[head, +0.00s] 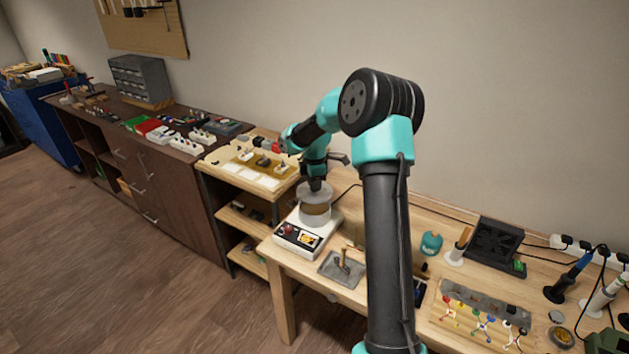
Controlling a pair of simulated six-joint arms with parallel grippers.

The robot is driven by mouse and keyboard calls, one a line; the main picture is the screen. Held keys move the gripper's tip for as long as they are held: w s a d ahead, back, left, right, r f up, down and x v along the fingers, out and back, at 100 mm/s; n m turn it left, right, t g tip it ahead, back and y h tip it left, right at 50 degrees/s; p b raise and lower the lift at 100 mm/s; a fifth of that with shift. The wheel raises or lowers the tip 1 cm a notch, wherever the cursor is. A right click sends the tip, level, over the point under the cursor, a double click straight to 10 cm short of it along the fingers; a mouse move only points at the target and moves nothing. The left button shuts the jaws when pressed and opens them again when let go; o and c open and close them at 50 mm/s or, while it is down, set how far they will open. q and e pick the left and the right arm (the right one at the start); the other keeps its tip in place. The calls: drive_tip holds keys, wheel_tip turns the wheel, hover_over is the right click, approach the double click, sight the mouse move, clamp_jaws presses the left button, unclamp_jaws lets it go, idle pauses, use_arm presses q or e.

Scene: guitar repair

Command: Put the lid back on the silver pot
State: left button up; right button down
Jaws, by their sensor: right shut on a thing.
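The silver pot (315,219) stands on a white hot plate (302,241) at the near left corner of the wooden bench. Its grey lid (314,192) is directly above it. A brownish band shows between the grey upper part and the grey lower part; I cannot tell if the lid touches the rim. My right gripper (316,184) points down over the pot and is shut on the lid from above. The grip point is small and partly hidden by the dark fingers. My left gripper is not in view.
A grey metal plate (341,269) with an upright tool lies right of the hot plate. A teal jar (431,243) and a black fan box (492,244) stand farther right. A wooden shelf unit (247,166) with a parts tray stands to the left.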

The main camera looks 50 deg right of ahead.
sight(314, 194)
drive_tip(key=shift+f, duration=2.4)
drive_tip(key=shift+f, duration=0.15)
idle(0.4)
drive_tip(key=shift+c, duration=2.2)
unclamp_jaws()
drive_tip(key=shift+r, duration=3.5)
drive_tip(key=shift+c, duration=0.4)
